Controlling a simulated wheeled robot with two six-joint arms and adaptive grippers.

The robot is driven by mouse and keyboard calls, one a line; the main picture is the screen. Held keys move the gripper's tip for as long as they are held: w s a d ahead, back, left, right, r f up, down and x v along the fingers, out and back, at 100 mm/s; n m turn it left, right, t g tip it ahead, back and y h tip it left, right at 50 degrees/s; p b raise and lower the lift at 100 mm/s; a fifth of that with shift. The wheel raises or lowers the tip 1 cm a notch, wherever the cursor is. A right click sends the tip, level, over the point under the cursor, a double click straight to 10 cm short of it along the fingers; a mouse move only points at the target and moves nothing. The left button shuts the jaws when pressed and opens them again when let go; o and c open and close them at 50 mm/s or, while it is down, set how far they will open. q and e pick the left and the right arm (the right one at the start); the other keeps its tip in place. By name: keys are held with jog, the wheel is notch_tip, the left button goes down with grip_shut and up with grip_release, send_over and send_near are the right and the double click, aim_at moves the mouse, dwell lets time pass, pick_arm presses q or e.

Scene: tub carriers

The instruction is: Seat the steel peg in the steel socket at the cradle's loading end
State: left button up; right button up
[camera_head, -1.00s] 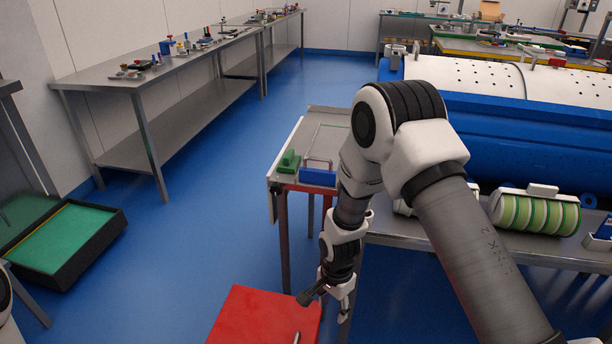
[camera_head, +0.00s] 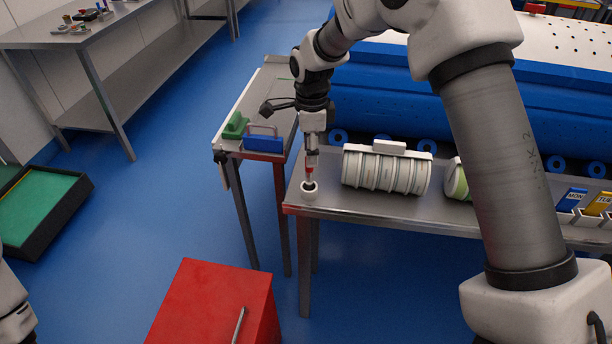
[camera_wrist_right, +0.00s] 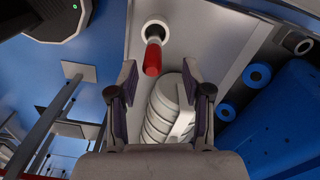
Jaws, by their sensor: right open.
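The peg has a red grip (camera_wrist_right: 153,58) and a short grey end, which sits at the dark mouth of the pale round socket (camera_wrist_right: 156,30). In the head view the red grip (camera_head: 309,170) stands roughly upright over the socket (camera_head: 310,190), at the left end of the steel bench (camera_head: 345,203). How deep the peg sits cannot be told. My right gripper (camera_head: 311,155) points down just above the peg. In the wrist view its fingers (camera_wrist_right: 160,70) are spread, with the red grip showing beyond and between the tips. My left gripper is out of view.
White ribbed drum (camera_head: 385,172) lies on the bench, right of the socket. The long blue cradle (camera_head: 400,98) runs behind, with rollers along its foot. Blue block (camera_head: 263,144) and green block (camera_head: 235,125) are on the side table. Red cabinet (camera_head: 215,305) stands in front.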

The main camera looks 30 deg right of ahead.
aim_at(310, 174)
jog(key=f, duration=0.2)
jog(key=f+p, duration=0.1)
jog(key=f, duration=0.4)
jog(key=shift+s+a, duration=0.2)
jog(key=shift+a, duration=0.05)
jog(key=shift+s, duration=0.1)
jog(key=shift+s+a, duration=0.1)
jog(key=shift+c, duration=0.7)
grip_shut()
